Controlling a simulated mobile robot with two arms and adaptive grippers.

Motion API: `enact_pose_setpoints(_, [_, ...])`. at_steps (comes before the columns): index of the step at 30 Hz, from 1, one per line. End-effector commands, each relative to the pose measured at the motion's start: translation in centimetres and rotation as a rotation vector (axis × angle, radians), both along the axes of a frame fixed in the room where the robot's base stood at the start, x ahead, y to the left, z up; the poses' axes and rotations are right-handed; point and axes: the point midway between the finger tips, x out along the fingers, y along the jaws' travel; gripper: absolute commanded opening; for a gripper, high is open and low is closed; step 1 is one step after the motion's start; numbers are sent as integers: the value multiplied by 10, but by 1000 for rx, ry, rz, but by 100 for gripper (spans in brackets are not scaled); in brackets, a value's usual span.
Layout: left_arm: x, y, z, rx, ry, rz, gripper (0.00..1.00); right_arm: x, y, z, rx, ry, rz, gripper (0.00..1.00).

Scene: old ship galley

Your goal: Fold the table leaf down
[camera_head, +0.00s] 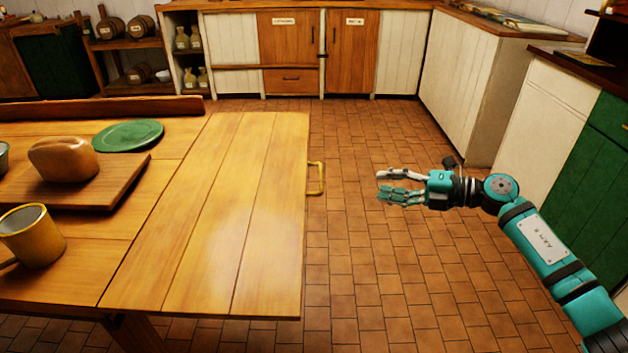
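The table leaf (215,220) is the bare wooden panel on the right side of the table (60,280). It lies level with the table top. A yellow handle (316,178) sticks out from the middle of its right edge. My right gripper (382,184) is to the right of the handle, apart from it, with its fingers pointing left. Its two fingers show a gap between them and nothing is held. My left gripper is not in view.
On the main table top are a bread loaf (63,159) on a wooden board (95,197), a green plate (128,135) and a yellow mug (32,236). Open tiled floor (380,270) lies right of the leaf. Cabinets (350,55) line the back and right.

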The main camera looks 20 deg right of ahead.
Motion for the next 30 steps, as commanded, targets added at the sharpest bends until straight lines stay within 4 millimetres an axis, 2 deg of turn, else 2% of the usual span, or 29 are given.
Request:
enact_pose_setpoints(18, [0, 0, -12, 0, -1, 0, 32, 80, 99, -23, 9, 0, 0, 34])
enact_pose_setpoints(24, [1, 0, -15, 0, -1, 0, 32, 95, 118, -27, 6, 0, -1, 34])
enact_pose_setpoints(30, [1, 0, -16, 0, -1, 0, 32, 100, 124, -29, 6, 0, -1, 34])
